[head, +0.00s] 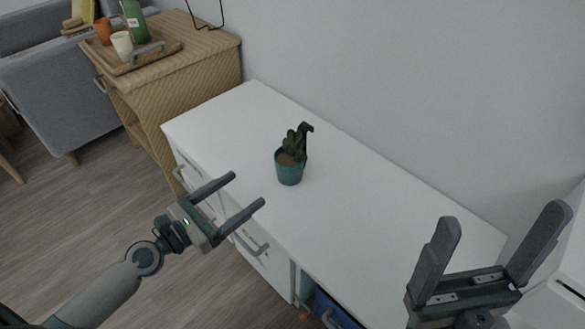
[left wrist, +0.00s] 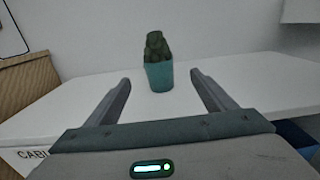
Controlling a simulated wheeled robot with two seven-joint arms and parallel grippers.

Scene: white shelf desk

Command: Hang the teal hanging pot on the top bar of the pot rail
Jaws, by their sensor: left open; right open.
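The teal hanging pot (head: 289,174) stands upright on the white desk top, with a green plant and brown soil in it. A dark hook rises at its right side in the head view. In the left wrist view the pot (left wrist: 159,77) is ahead, between the finger lines and beyond the fingertips. My left gripper (head: 249,190) is open and empty, left of the pot and apart from it, near the desk's front edge. My right gripper (head: 503,222) is open and empty at the lower right, far from the pot. Part of a thin dark wire frame (head: 207,27), possibly the pot rail, shows at the top edge.
The white desk (head: 373,220) is otherwise clear on top, with drawers and handles in front. A wicker cabinet (head: 185,62) at the left bears a wooden tray (head: 150,57) with a green bottle (head: 134,22) and cups. A wall runs behind the desk.

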